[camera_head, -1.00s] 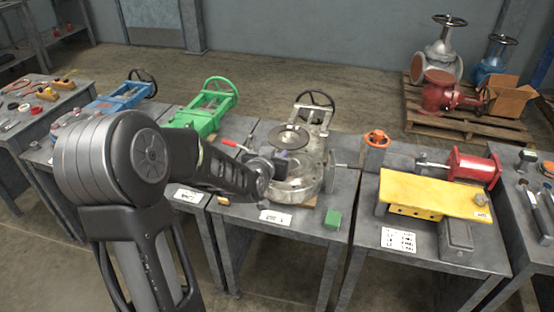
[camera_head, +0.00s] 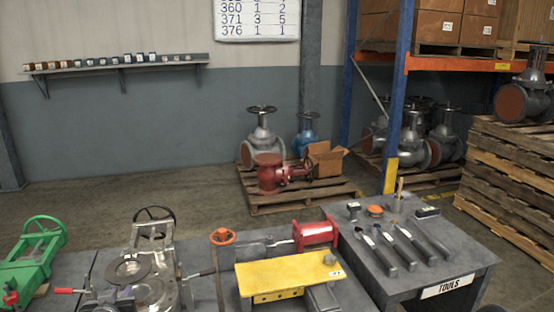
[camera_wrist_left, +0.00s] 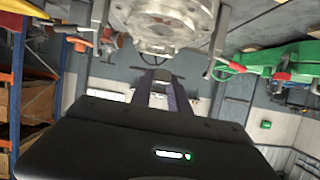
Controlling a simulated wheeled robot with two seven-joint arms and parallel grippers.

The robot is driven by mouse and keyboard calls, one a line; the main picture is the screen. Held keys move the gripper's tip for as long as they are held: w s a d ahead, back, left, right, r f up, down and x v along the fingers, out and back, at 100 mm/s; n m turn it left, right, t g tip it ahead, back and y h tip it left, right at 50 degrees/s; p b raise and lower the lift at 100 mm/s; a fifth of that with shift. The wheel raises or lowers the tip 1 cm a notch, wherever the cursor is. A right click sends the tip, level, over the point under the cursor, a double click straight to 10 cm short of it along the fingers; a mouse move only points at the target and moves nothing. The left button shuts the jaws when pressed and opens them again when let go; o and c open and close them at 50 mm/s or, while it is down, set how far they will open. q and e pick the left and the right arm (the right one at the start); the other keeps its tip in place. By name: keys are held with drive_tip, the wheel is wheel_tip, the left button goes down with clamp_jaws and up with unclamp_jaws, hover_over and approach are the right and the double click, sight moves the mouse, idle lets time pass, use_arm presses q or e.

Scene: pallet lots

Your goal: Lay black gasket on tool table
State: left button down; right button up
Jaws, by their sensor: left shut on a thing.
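The black gasket (camera_head: 128,268) shows as a dark flat ring with a lighter centre at the silver valve on the bench, lower left in the head view. My left gripper (camera_head: 122,293) is just in front of it, shut on what appears to be the gasket's near edge. The grip itself is small and unclear. In the left wrist view the fingers (camera_wrist_left: 158,82) point at the silver valve body (camera_wrist_left: 165,20). The tool table (camera_head: 450,264), labelled TOOLS, stands at the right with several tools on it. My right gripper is not seen.
Between valve and tool table are an orange handwheel (camera_head: 222,237), a yellow plate (camera_head: 285,276) and a red cylinder (camera_head: 316,232). A green valve frame (camera_head: 32,258) is at left. The tool table's front right part looks bare.

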use_arm(q)
drive_tip(key=d+r+m+h+p, duration=0.2)
drive_tip(key=d+r+p, duration=0.1)
drive_tip(key=d, duration=0.8)
drive_tip(key=d+r+m+h+p, duration=0.1)
drive_tip(key=d+r+p, duration=0.3)
drive_tip(key=d, duration=0.8)
drive_tip(key=shift+w+r+m+t+h, duration=0.2)
drive_tip(key=shift+w+m+t+h, duration=0.2)
drive_tip(key=shift+h, duration=0.4)
